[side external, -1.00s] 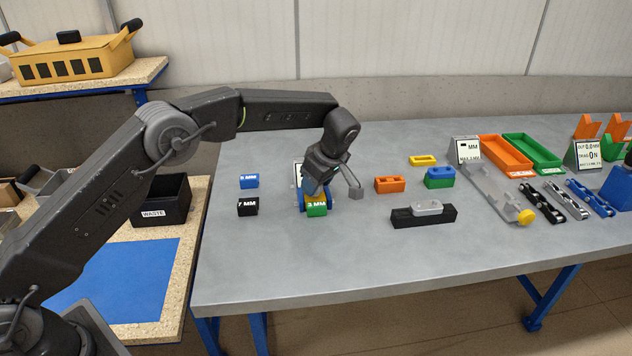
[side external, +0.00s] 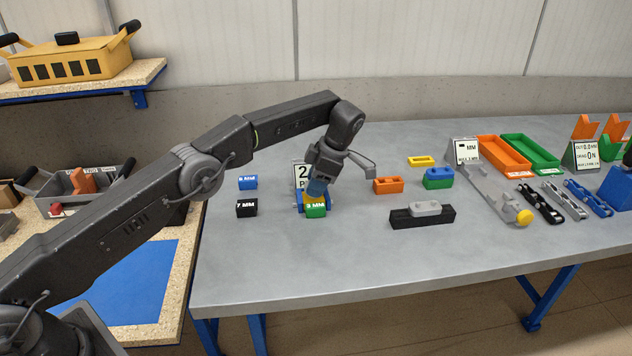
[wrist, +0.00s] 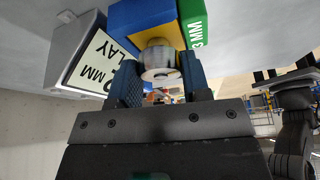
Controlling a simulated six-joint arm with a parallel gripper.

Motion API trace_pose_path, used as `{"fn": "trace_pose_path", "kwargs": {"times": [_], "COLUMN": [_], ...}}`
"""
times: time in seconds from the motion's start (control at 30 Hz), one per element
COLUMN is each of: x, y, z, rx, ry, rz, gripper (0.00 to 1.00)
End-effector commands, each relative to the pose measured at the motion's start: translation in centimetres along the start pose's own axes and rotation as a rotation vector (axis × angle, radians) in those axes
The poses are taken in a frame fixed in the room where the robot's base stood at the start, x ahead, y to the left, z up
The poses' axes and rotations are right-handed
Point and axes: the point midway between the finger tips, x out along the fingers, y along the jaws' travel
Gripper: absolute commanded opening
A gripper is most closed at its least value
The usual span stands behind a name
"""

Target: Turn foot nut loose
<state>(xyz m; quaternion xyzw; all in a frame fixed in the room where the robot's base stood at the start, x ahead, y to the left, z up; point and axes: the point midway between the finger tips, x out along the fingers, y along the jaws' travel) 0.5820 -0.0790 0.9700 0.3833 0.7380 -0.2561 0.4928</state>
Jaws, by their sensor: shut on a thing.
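My gripper (side external: 318,188) points down at a small fixture on the bench that bears a green block marked 3 MM (side external: 316,211). In the wrist view my gripper's blue fingers (wrist: 158,82) are shut on a round pale metal piece, which looks like the foot nut (wrist: 158,62). The nut sits against the yellow part (wrist: 155,30) of the fixture, beside its blue part (wrist: 122,25) and the green 3 MM block (wrist: 194,20). In the side view the fingers hide the nut. I cannot tell how loose it is.
A display sign (side external: 302,173) stands close behind the fixture. A black 7 MM block (side external: 246,208) and a blue block (side external: 248,183) stand left. An orange block (side external: 388,185) and a black base with a grey piece (side external: 422,217) stand right. The bench front is clear.

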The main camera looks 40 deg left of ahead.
Motion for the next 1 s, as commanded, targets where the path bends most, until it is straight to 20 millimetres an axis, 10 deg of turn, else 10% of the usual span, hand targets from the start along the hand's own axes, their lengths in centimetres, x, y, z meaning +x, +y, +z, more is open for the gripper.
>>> {"fn": "trace_pose_path", "kwargs": {"times": [0.5,0.53,0.6,1.0], "x": [-0.08,-0.09,-0.09,-0.03], "y": [-0.05,-0.05,-0.04,0.01], "z": [0.07,0.07,0.06,0.01], "rx": [-0.017,-0.017,-0.017,-0.018], "ry": [-0.003,-0.003,-0.003,-0.001], "rz": [-0.008,-0.008,-0.008,-0.007], "gripper": [0.2,0.45,0.52,0.69]}}
